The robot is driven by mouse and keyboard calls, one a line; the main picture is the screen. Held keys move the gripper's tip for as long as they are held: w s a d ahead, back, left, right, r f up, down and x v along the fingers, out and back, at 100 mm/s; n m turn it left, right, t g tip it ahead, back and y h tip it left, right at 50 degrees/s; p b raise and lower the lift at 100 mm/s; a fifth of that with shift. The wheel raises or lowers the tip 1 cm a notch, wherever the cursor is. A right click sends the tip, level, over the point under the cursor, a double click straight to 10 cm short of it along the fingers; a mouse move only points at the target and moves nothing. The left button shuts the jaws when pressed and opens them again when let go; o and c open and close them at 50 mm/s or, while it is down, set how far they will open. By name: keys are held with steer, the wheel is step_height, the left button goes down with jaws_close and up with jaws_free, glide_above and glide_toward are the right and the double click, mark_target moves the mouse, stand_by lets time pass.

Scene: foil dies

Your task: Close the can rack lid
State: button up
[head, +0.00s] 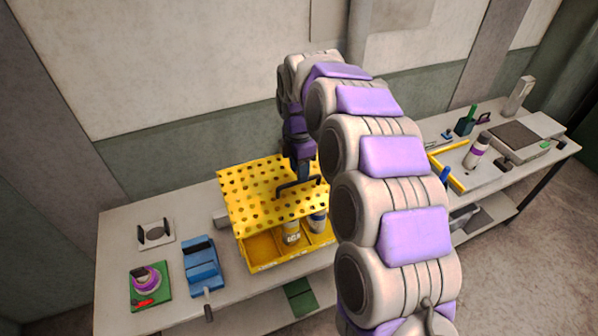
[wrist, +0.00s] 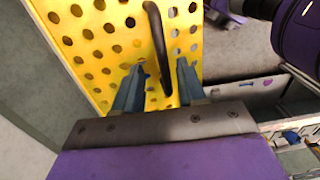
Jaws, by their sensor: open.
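The can rack is a yellow box (head: 268,251) on the bench, with cans inside, one of them a white and dark can (head: 291,233). Its yellow perforated lid (head: 245,196) is raised above the box and tilted, leaving the front open. A dark bar handle (head: 298,184) is fixed on the lid. My gripper (head: 302,182) is over the lid at the handle. In the wrist view the open fingers (wrist: 157,88) point at the lid (wrist: 93,45), with the handle (wrist: 158,50) running between or just beyond their tips. Contact cannot be told.
A blue device with a lever (head: 202,264), a green pad with a purple-ringed item (head: 148,284) and a small grey plate (head: 155,233) lie left of the rack. The wall stands close behind.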

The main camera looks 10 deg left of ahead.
mark_target(293, 192)
steer(key=shift+f, duration=1.1)
steer(key=shift+c, duration=0.4)
steer(key=shift+s+d, duration=0.1)
jaws_close()
